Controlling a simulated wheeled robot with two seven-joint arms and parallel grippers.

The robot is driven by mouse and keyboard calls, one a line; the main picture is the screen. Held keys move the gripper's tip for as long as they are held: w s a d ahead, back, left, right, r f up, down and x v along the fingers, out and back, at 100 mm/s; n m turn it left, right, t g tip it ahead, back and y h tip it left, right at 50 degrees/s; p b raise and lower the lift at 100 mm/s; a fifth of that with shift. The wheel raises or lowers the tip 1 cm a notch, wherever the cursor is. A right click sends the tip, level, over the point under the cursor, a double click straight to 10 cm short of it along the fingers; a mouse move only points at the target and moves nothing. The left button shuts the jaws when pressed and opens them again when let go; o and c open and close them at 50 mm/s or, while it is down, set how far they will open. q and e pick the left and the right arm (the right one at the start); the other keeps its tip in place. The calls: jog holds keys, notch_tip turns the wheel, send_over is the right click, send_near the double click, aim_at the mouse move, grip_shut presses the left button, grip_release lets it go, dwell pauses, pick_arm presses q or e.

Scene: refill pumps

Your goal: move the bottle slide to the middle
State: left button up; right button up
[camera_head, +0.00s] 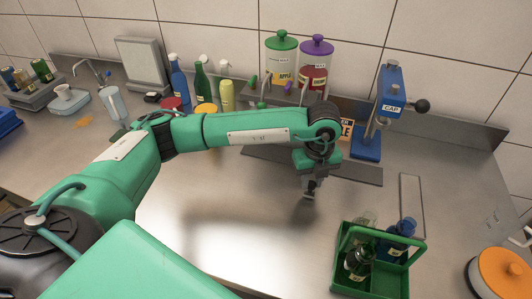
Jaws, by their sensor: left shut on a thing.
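A dark flat rail (358,172) lies along the counter below two lidded dispenser jars, one green-lidded (281,61) and one purple-lidded (315,66). My left arm reaches across from the left, and my left gripper (309,192) points down at the front edge of the rail. It is shut on a small grey part there, which looks like part of the bottle slide. The fingers and wrist hide most of that part, and my forearm hides the middle of the rail and the jar outlets. I cannot make out a bottle on the slide. My right gripper is not in view.
A blue press marked CAP (388,105) stands right of the jars. A green carrier (345,272) with several bottles is at front right, near an orange-lidded pot (502,270). Spray bottles (203,85) stand behind my forearm. The counter left of the carrier is clear.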

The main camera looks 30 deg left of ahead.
pick_arm(q)
jog(key=shift+w+d, duration=0.15)
jog(key=shift+d, duration=0.5)
jog(key=shift+w+d, duration=0.15)
jog(key=shift+d, duration=0.45)
jog(key=shift+w+d+b, duration=0.15)
jog(key=shift+d+b, duration=0.2)
jog(key=shift+b, duration=0.05)
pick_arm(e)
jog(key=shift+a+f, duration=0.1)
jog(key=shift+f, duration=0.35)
pick_arm(q)
jog(key=o, duration=0.9)
jog(key=shift+a+f, duration=0.1)
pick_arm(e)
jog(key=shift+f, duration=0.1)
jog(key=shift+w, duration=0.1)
